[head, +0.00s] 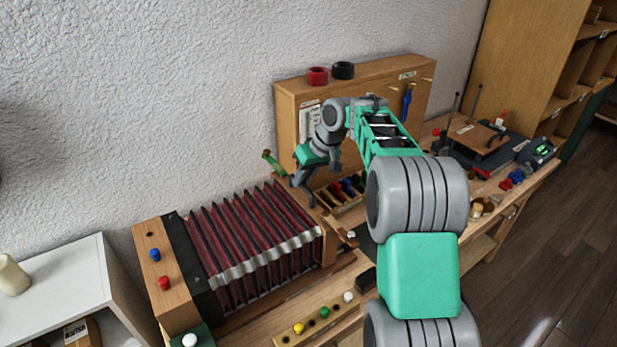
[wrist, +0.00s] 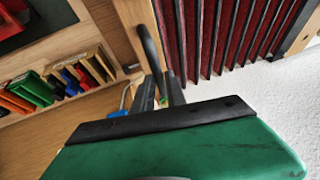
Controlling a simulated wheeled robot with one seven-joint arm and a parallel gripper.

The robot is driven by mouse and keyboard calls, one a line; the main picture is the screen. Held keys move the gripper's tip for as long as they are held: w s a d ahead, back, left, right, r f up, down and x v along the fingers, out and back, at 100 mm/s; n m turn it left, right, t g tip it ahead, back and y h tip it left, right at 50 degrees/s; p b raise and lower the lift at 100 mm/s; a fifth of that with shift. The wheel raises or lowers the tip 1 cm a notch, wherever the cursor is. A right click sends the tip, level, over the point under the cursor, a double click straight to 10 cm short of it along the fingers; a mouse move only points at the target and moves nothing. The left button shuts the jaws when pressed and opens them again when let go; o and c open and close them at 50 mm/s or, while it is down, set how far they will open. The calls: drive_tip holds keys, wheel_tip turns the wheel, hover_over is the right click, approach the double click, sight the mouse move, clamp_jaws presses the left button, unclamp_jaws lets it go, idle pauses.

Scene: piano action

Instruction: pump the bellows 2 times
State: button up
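The bellows (head: 250,245) has dark red pleats between a wooden board at the left and a wooden end board (head: 322,245) at the right, and stands stretched out on the bench. Its pleats also show in the wrist view (wrist: 225,35). My gripper (head: 303,190) is at the upper back of the end board. In the wrist view, a dark curved handle (wrist: 149,45) by the end board runs down to my gripper's fingers (wrist: 161,92). The handle's lower end seems to lie between the fingers; I cannot tell whether they grip it. My arm hides part of the bench.
A wooden cabinet (head: 290,105) with red and black rings on top stands behind my arm. A rack of coloured pieces (head: 345,190) sits right of the bellows. A strip with coloured knobs (head: 320,317) lies in front. A white shelf (head: 60,275) stands at the left.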

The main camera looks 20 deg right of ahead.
drive_tip(key=shift+o, duration=1.7)
drive_tip(key=v, duration=0.7)
drive_tip(key=shift+r+p, duration=0.3)
drive_tip(key=shift+s+d, duration=0.1)
drive_tip(key=shift+s, duration=0.1)
